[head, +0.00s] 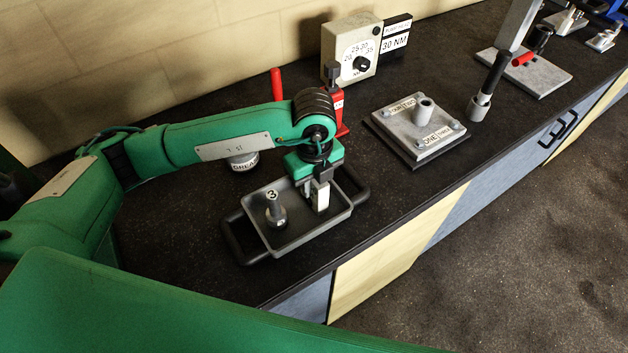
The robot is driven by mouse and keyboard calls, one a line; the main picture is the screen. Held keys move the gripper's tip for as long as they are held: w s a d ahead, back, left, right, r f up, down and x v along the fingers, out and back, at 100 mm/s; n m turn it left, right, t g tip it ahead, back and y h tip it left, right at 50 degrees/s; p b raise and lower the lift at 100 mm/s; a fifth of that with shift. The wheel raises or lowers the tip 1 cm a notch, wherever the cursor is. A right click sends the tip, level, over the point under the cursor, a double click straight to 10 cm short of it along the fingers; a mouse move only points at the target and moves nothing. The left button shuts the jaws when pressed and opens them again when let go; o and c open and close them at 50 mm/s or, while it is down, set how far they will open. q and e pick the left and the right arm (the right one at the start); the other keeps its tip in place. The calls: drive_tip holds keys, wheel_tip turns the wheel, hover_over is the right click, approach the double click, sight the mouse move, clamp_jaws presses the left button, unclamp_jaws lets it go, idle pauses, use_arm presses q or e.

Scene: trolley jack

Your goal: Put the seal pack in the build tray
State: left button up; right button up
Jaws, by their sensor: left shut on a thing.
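The build tray (296,226) is a shallow grey tray with dark handles at its two ends, on the black bench top. My left gripper (320,188) points down over the right part of the tray. It is shut on a small pale block, which I take to be the seal pack (321,199). The pack is upright between the fingers, inside the tray's outline. I cannot tell whether its lower end touches the tray floor. The fingers hide part of it. My right gripper is not in view.
A grey bolt-like part marked 3 (275,211) stands in the tray's left half. A grease tin (243,162) is partly under my left arm. A red tool (338,105), a torque tester (351,50) and a numbered plate (415,127) stand behind and to the right.

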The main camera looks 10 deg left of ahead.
use_arm(q)
drive_tip(key=shift+f, duration=0.25)
drive_tip(key=o, duration=1)
drive_tip(key=shift+r, duration=0.1)
drive_tip(key=shift+r, duration=0.55)
wheel_tip(320, 180, up, 11)
drive_tip(key=b, duration=0.3)
drive_tip(key=shift+r+b, duration=0.15)
drive_tip(key=shift+b, duration=0.15)
